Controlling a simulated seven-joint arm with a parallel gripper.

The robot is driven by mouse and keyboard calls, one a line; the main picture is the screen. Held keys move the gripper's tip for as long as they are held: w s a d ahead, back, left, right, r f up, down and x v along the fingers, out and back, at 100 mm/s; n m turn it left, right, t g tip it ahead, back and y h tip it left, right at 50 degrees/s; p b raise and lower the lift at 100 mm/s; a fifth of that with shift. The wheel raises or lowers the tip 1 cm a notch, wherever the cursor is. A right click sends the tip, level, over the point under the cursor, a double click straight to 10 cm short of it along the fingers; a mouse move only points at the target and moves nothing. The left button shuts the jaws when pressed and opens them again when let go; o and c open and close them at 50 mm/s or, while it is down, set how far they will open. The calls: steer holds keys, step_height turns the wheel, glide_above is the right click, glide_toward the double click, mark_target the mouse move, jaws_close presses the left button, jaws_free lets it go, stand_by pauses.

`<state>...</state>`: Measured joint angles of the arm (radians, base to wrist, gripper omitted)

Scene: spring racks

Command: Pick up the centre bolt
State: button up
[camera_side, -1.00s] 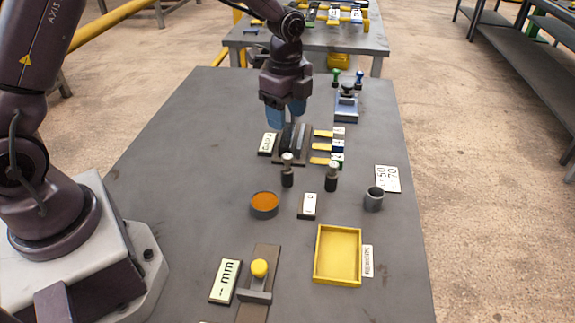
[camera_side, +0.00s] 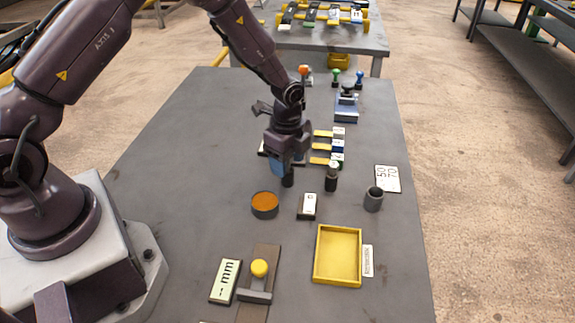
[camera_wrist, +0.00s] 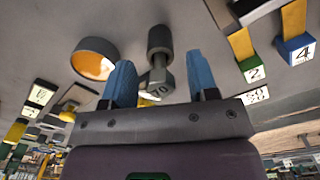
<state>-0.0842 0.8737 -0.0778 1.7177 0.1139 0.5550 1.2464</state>
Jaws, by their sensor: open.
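A second bolt (camera_side: 331,172) stands upright in a similar holder to the right. I cannot tell from markings which one is the centre bolt.
An orange-filled round dish (camera_side: 265,204) stands close in front on the left. A white tag block (camera_side: 308,206), a grey cup (camera_side: 373,199) and a yellow tray (camera_side: 338,255) lie nearby. Yellow strips with numbered blocks (camera_side: 337,147) sit behind. The left table area is clear.

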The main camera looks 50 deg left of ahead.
jaws_close()
steer(key=r, duration=0.9)
steer(key=shift+s+d, duration=0.15)
steer(key=shift+s, duration=0.1)
steer(key=s+d+g+h, duration=0.1)
steer(key=s+d+g, duration=0.25)
steer(key=s, duration=0.25)
steer(key=shift+w+a+f, duration=0.1)
steer(key=shift+a+f, duration=0.1)
steer(key=shift+f, duration=1.2)
steer(key=shift+a+f, duration=0.2)
steer(key=shift+f, duration=1.15)
